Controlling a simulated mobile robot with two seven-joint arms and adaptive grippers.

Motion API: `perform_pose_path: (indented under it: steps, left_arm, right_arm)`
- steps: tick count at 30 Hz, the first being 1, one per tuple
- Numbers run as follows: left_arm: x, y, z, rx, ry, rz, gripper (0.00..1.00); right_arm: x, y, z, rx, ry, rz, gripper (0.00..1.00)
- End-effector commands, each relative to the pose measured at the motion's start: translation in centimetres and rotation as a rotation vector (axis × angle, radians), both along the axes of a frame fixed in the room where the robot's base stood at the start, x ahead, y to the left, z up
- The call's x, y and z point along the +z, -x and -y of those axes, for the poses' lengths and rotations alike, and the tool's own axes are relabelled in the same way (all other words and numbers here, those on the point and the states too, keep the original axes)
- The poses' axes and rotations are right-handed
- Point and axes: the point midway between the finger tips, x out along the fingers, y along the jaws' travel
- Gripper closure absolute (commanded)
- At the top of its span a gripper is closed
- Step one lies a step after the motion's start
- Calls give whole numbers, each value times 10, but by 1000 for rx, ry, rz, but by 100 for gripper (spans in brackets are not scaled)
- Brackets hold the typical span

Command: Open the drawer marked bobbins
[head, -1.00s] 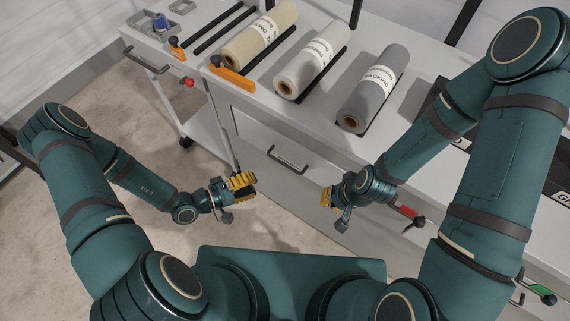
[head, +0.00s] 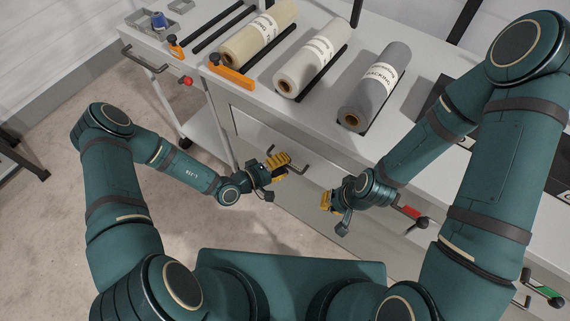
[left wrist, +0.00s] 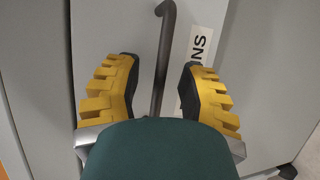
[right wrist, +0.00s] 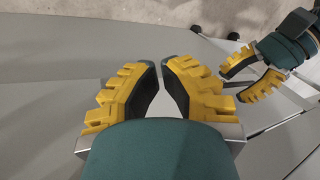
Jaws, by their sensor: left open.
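The drawer handle is a dark bar (left wrist: 165,50) that runs between my left gripper's fingers in the left wrist view. Beside it is a white label (left wrist: 199,48) whose visible letters end in "NS"; the rest is hidden. In the head view the handle (head: 302,168) is partly covered by my left gripper (head: 282,162). That gripper is open at the grey drawer front (head: 252,130), its fingers on either side of the bar and not closed on it. My right gripper (right wrist: 160,62) is empty, its fingertips close together, right of the handle.
A red-handled lever (head: 410,212) is by my right forearm. A white trolley (head: 165,85) stands left. Open floor (head: 150,220) lies at lower left.

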Motion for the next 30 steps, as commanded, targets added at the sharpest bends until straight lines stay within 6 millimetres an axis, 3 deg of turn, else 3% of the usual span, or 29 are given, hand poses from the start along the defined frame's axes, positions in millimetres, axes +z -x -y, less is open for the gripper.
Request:
perform_pose_path:
  steps: [12,13,16,30]
  left_arm:
    - [-1,-5,6,0,-1,0,60]
    - [-1,-5,6,0,-1,0,64]
    - [-1,-5,6,0,-1,0,99]
    - [-1,-5,-5,1,-2,0,100]
  right_arm:
    - [-1,-1,0,-1,0,2,100]
    - [-1,-1,0,-1,0,2,100]
    - [-1,-1,0,-1,0,2,100]
    - [0,-1,0,0,0,1,100]
